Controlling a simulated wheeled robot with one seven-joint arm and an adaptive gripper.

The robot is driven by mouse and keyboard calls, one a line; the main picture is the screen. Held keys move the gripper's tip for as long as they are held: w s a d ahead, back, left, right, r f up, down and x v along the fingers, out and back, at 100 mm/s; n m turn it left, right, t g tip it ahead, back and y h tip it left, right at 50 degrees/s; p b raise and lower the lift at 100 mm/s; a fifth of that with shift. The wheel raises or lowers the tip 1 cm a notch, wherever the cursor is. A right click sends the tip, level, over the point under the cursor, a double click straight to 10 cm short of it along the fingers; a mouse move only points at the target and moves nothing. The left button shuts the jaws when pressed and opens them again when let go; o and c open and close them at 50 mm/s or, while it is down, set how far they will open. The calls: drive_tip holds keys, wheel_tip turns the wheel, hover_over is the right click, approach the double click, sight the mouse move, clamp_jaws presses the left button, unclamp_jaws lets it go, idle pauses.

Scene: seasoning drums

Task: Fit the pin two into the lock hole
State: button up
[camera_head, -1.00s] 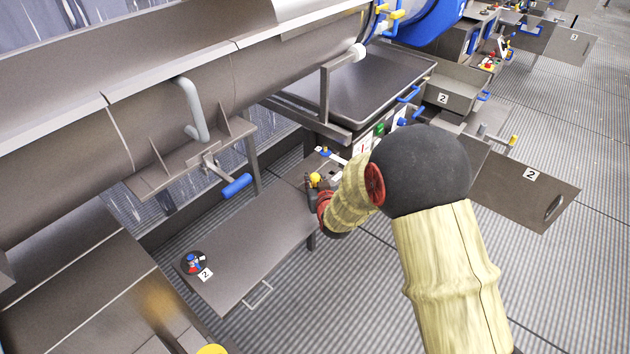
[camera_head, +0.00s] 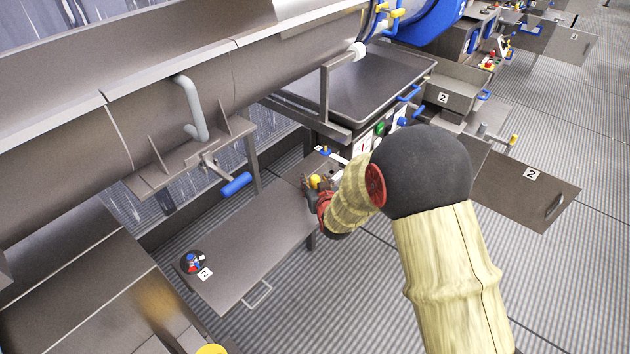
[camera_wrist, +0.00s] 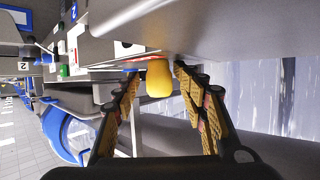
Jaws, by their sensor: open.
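A yellow knob (camera_head: 315,181), which looks like the head of a pin, stands at the right far end of the low metal table. In the wrist view the yellow knob (camera_wrist: 159,78) lies between my two fingers, near the tips, with clear gaps on both sides. My gripper (camera_wrist: 158,85) is open and empty. In the head view my gripper (camera_head: 311,190) is at the knob, partly covered by my arm. I cannot make out the pin's shaft, its number or the lock hole.
The low metal table (camera_head: 250,235) carries a red and blue item (camera_head: 192,262) beside a "2" label (camera_head: 205,273). A large metal drum (camera_head: 150,105) with a blue-handled lever (camera_head: 236,186) hangs above it. A metal tray (camera_head: 360,85) stands behind. The table's middle is clear.

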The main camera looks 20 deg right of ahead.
drive_tip(key=v, duration=1.1)
drive_tip(key=shift+s+a+r, duration=0.1)
drive_tip(key=shift+s+r, duration=0.05)
drive_tip(key=shift+s, duration=0.15)
drive_tip(key=shift+r, duration=0.3)
drive_tip(key=s+r+g, duration=0.2)
drive_tip(key=s+r, duration=0.3)
drive_tip(key=s, duration=0.5)
drive_tip(key=s+r+g, duration=0.3)
drive_tip(key=s+r, duration=0.2)
drive_tip(key=s, duration=0.4)
drive_tip(key=s+r+g, duration=0.3)
drive_tip(key=s+r, duration=0.2)
drive_tip(key=s, duration=0.5)
drive_tip(key=shift+s+d+r+n, duration=0.2)
drive_tip(key=shift+s+d+n, duration=0.05)
drive_tip(key=shift+s+n, duration=0.05)
